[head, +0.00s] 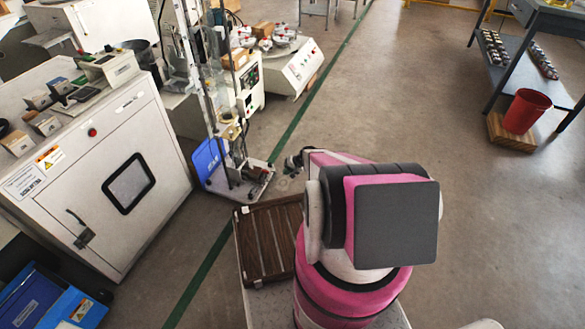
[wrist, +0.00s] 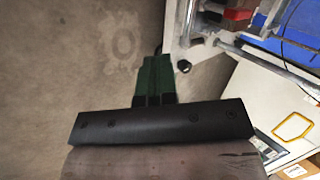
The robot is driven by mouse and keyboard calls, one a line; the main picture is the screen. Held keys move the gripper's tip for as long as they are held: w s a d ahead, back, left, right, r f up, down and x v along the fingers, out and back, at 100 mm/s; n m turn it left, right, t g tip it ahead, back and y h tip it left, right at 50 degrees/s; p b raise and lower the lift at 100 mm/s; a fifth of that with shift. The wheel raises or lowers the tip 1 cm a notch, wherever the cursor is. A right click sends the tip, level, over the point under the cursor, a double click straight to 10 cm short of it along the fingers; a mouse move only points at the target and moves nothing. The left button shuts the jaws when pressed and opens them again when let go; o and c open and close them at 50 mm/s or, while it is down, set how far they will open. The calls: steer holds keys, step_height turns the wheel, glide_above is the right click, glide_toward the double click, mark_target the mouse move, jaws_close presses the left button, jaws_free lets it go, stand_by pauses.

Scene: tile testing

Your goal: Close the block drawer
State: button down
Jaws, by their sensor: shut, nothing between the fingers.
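I cannot pick out a block drawer for certain in either view. In the wrist view, my gripper (wrist: 157,60) shows as dark green fingers held together in front of a black bar, with nothing between them. It points over bare floor beside a pale metal stand (wrist: 188,45). In the head view, my pink and grey arm reaches toward the tall testing stand (head: 213,100), and its body hides much of the middle. My gripper's fingers cannot be made out clearly there.
A white cabinet (head: 165,175) with a small dark-framed window stands at the left. A blue panel (head: 208,157) leans by the stand. A slatted wooden tray (head: 262,240) lies in front, left of my arm. A red bucket (head: 525,110) stands at the right.

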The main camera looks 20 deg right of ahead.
steer(key=shift+w+a+f, duration=0.2)
steer(key=shift+w+a, duration=0.05)
steer(key=shift+a, duration=0.55)
steer(key=shift+w+a+f, duration=0.15)
steer(key=shift+w+a, duration=0.1)
steer(key=shift+a, duration=0.5)
steer(key=w+a, duration=0.2)
steer(key=a, duration=0.1)
steer(key=w+a, duration=0.5)
steer(key=a, duration=0.2)
steer(key=shift+w, duration=0.15)
steer(key=d+f+v, duration=0.1)
steer(key=v, duration=1.2)
steer(key=shift+s+d, duration=0.4)
steer(key=shift+d, duration=0.15)
steer(key=s+r+n+g+h, duration=0.1)
steer(key=s+r+h, duration=0.2)
steer(key=s+r, duration=1.1)
steer(key=s+r+n+g+h, duration=0.1)
steer(key=s+r+h, duration=0.3)
steer(key=s+r, duration=1)
step_height(320, 180, up, 5)
steer(key=shift+d+f+n, duration=0.15)
steer(key=shift+d+n, duration=0.1)
steer(key=shift+n, duration=0.55)
